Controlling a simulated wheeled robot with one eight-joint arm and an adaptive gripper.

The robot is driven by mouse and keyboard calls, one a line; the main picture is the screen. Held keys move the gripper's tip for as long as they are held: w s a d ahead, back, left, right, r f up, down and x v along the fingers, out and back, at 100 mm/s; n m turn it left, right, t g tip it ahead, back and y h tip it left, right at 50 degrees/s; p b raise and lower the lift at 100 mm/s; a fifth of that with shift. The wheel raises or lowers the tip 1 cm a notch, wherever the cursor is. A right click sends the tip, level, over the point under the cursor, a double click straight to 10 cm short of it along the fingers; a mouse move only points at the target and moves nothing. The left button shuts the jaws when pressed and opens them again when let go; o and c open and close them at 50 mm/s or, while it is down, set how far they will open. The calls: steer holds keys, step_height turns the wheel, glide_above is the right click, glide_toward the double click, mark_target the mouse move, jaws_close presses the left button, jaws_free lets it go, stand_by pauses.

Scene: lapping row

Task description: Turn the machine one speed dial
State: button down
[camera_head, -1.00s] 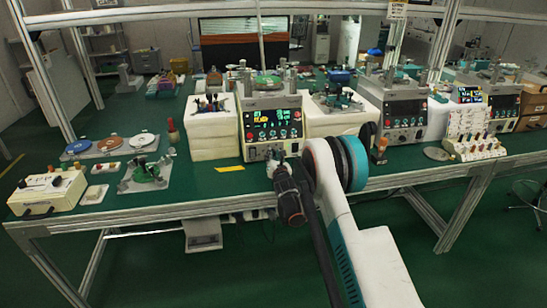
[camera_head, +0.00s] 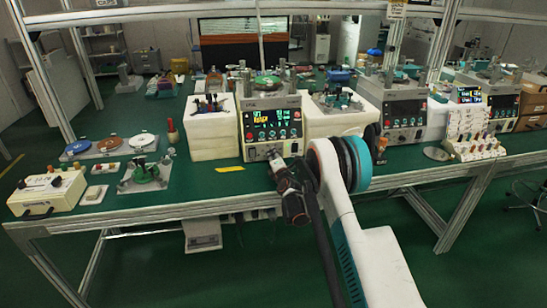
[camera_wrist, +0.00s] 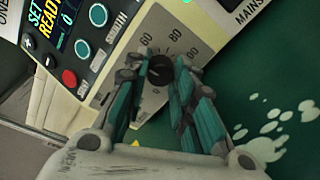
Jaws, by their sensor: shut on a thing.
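Machine one (camera_head: 253,103) is a beige box with a lit display and a row of buttons, standing on the green bench. Its speed dial (camera_wrist: 157,74) is a small dark knob on a grey scale plate with numbers such as 60 and 80 in the wrist view. My gripper (camera_wrist: 160,80) has its teal-lined fingers on either side of the dial, shut on it. In the head view my gripper (camera_head: 274,158) is at the lower front of the machine and hides the dial.
White blocks (camera_head: 213,138) flank the machine closely. A red button (camera_wrist: 69,78) and teal buttons (camera_wrist: 82,49) lie left of the dial in the wrist view. A yellow strip (camera_head: 230,169) lies on the bench in front.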

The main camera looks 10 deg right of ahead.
steer(key=shift+f, duration=0.1)
stand_by(0.3)
steer(key=c, duration=1.3)
jaws_free()
steer(key=s, duration=0.8)
steer(key=s+r, duration=0.1)
steer(key=s, duration=0.3)
steer(key=shift+d, duration=0.25)
